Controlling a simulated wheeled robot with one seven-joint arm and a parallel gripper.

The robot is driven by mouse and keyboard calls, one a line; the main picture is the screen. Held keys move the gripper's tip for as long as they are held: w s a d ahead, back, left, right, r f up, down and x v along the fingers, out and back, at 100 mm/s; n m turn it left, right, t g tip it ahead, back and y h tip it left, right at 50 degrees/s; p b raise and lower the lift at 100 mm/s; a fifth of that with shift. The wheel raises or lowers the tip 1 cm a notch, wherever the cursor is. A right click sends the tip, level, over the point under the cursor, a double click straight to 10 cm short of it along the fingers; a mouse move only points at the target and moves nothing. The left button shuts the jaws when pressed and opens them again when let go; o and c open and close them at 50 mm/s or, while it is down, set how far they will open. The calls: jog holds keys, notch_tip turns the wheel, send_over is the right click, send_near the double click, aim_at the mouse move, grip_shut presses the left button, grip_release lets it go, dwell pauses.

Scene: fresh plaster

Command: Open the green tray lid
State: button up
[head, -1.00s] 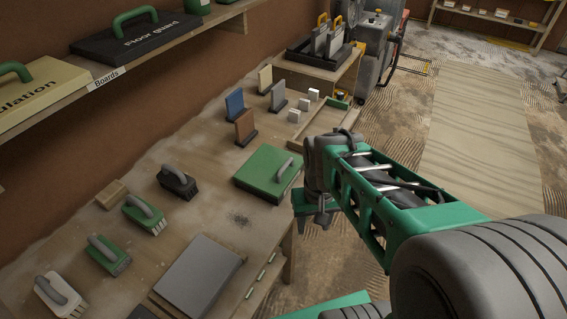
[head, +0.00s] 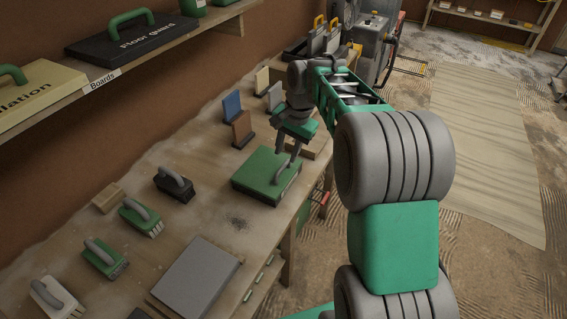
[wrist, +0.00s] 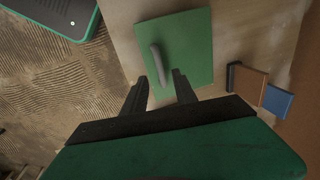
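The green tray lid (head: 262,170) lies closed and flat on the tray on the wooden workbench, and it also shows in the wrist view (wrist: 195,50). Its grey handle (wrist: 160,64) stands near one edge of the lid. My gripper (head: 290,150) is over the lid near the handle. In the wrist view its two dark fingers (wrist: 164,82) are apart, with the handle's near end in line with the gap between them. Nothing is held between the fingers. I cannot tell how far above the handle they are.
Brown (head: 242,129) and blue (head: 233,104) boards stand upright behind the lid. Several handled brushes (head: 140,217) and a grey slab (head: 197,277) lie on the bench to the left and front. A shelf (head: 150,55) with boards runs along the wall above.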

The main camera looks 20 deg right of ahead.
aim_at(282, 167)
jog(key=f, duration=0.5)
jog(key=shift+w+a+f, duration=0.4)
grip_shut()
dwell(0.9)
